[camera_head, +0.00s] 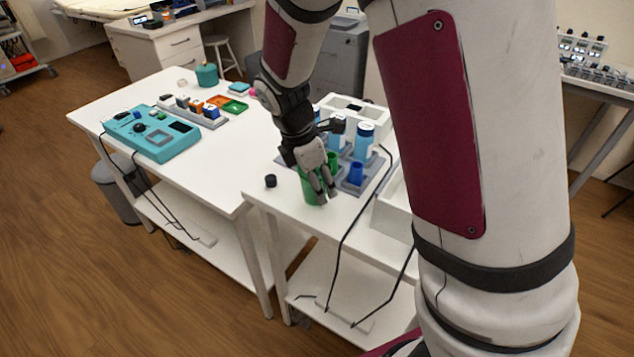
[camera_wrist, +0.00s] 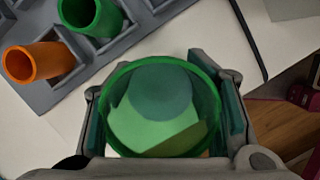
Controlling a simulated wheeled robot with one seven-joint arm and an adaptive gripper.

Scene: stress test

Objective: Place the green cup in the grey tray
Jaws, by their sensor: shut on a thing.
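My gripper (camera_head: 320,186) is shut on a green cup (camera_head: 309,190), which is near the front edge of the right-hand white table. In the wrist view the green cup (camera_wrist: 160,110) sits between the two fingers, and I look into its round open mouth. The grey tray (camera_wrist: 112,52) has compartments and lies at the upper left of that view, apart from the held cup. An orange cup (camera_wrist: 35,62) and another green cup (camera_wrist: 92,14) stand in it. In the head view my gripper and arm hide part of the tray.
A white bin (camera_head: 394,208) is to the right. Black cables hang over the table's front. The left table holds a teal device (camera_head: 151,136).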

